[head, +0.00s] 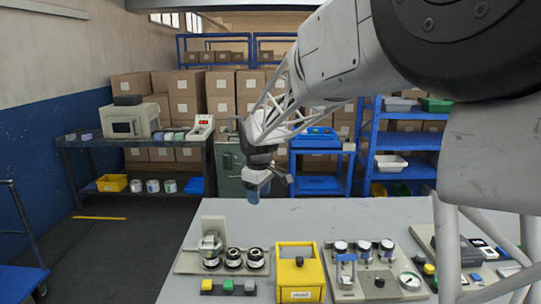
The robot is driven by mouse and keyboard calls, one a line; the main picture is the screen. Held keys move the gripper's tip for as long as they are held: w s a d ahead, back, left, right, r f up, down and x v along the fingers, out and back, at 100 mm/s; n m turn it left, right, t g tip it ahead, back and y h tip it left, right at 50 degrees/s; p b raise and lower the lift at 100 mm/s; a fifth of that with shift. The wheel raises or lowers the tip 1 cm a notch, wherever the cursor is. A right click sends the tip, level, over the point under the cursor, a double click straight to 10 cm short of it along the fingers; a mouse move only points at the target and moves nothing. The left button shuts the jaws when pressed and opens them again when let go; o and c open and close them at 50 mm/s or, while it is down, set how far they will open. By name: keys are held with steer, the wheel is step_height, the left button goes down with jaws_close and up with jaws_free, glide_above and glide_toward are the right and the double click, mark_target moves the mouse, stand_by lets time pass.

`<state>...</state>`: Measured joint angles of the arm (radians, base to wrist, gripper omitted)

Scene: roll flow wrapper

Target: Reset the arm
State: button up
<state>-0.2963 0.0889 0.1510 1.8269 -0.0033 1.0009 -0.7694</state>
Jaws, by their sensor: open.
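My gripper (266,186) hangs in the air above the back edge of the grey table (370,212), its fingers pointing down. It is open, and I see nothing clearly held in it. A blue-grey piece shows at its lower left tip, too small to tell apart from the finger. My white arm comes in from the upper right and hides part of the background. The gripper is apart from everything on the table.
On the table stand a fixture with dark-ringed rolls (233,258), a yellow box (299,275), a tray of small canisters (372,286) and a panel of devices (480,262). Behind are a side bench (140,141), stacked cartons (186,98) and blue shelves (408,142). Table space behind the fixtures is clear.

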steer(key=s+d+r+m+t, duration=0.1)
steer(key=s+d+r+m, duration=0.15)
steer(key=s+d, duration=0.6)
steer(key=s+d+r+m, duration=0.2)
steer(key=s+d+m, duration=0.3)
steer(key=s, duration=0.7)
steer(key=s+d+f+m, duration=0.2)
steer(key=s+d, duration=0.2)
steer(key=s, duration=0.6)
steer(key=s+d+f+m, duration=0.3)
steer(key=s+d, duration=0.1)
steer(key=s, duration=0.7)
steer(key=shift+d+t, duration=0.25)
steer(key=shift+t, duration=0.15)
steer(key=shift+f, duration=0.1)
